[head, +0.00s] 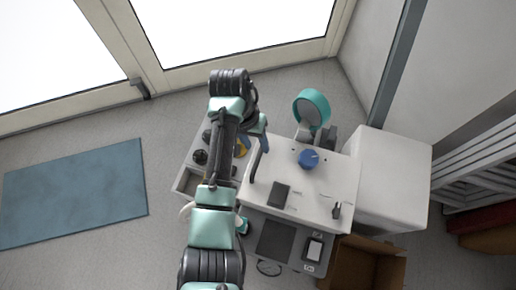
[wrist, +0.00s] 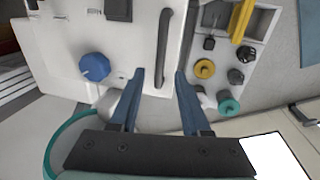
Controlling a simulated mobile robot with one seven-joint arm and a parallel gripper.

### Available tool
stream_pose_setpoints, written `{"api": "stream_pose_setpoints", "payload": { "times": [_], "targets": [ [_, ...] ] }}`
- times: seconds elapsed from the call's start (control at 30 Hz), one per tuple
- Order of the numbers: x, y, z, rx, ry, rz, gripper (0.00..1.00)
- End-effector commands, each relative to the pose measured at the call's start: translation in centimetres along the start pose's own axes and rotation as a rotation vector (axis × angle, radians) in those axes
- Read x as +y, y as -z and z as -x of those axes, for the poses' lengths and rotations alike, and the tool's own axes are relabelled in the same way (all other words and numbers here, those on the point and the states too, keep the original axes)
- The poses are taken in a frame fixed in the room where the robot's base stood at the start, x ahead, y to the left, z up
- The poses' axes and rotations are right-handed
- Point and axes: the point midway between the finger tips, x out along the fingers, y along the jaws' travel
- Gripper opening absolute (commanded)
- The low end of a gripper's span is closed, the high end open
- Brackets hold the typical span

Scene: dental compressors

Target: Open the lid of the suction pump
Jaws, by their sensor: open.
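The suction pump appears to be the white unit with a flat white top (head: 328,183); I cannot tell where its lid ends. A blue round knob (head: 309,159) sits on this top and also shows in the wrist view (wrist: 95,67). A long dark bar handle (wrist: 163,47) runs along the white surface in the wrist view. My gripper (head: 257,160) is over the left edge of the white top. In the wrist view its blue fingers (wrist: 159,75) are open and empty, one on each side of the handle's near end. Contact cannot be told.
Left of the pump is a tray (head: 184,181) with several dark, yellow and teal fittings. A teal round device (head: 312,108) stands behind the top. A white box (head: 396,180) is at the right, an open cardboard box (head: 362,268) at the front. The floor at left is clear around a blue mat (head: 75,192).

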Motion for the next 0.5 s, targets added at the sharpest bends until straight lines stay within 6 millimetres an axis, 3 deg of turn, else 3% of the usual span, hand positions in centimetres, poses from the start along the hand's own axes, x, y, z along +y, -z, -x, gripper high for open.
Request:
{"api": "stream_pose_setpoints", "payload": {
  "times": [0.03, 0.2, 0.5],
  "targets": [
    [0.0, -0.1, -1.1, -0.002, 0.000, 0.000, 0.47],
    [0.0, 0.0, -2.8, 0.000, 0.000, 0.000, 0.47],
    [0.0, 0.0, -3.3, 0.000, 0.001, 0.000, 0.47]
  ]
}}
